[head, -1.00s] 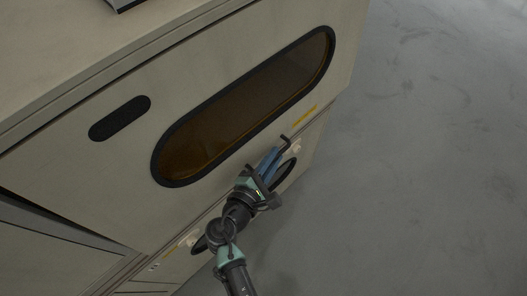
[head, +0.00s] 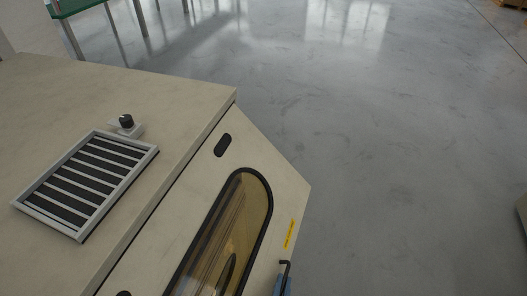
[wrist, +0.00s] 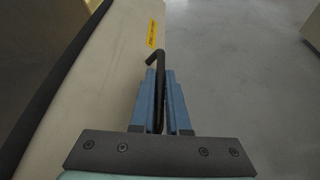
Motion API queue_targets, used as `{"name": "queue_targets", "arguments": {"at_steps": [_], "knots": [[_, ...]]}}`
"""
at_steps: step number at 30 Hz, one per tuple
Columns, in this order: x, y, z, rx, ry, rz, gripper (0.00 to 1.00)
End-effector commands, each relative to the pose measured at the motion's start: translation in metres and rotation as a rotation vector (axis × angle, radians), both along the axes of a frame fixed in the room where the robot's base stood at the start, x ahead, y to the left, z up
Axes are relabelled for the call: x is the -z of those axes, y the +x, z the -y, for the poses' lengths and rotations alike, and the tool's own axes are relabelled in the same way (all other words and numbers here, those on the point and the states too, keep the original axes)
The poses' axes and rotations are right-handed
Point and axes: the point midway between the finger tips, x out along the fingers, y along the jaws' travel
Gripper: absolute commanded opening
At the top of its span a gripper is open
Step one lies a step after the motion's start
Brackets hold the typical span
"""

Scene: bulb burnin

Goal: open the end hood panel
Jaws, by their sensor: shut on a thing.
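The hood panel (head: 270,165) is beige, with a long black-rimmed window (head: 244,190) and a yellow label (head: 290,234) near its lower edge. It slopes outward from the cabinet's top edge in the head view; how far it stands open I cannot tell. A dark bar handle (head: 285,266) with a bent end sticks out beside the label. In the wrist view, my gripper (wrist: 160,90) has its blue fingers closed around the handle (wrist: 157,58), beside the panel (wrist: 112,75). In the head view only a bit of a blue finger shows at the bottom edge.
The cabinet top (head: 120,85) carries a slatted vent (head: 88,180) and a small black knob (head: 126,121). Open grey floor (head: 400,150) lies right of the panel. A green-topped table (head: 75,8) stands at the far left.

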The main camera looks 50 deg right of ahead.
Motion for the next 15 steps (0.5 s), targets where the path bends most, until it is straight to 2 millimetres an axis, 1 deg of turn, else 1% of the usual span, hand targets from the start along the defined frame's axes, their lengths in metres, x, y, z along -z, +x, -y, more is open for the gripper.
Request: {"name": "queue_targets", "arguments": {"at_steps": [1, 3, 9, 15], "knots": [[-0.02, -0.01, 0.002, 0.001, -0.01, -0.034, 0.0], [-0.033, -0.02, 0.006, 0.002, -0.023, -0.07, 0.0], [-0.072, -0.044, 0.015, 0.0, -0.021, -0.063, 0.0], [-0.106, -0.061, 0.022, 0.001, -0.02, -0.06, 0.0]]}}
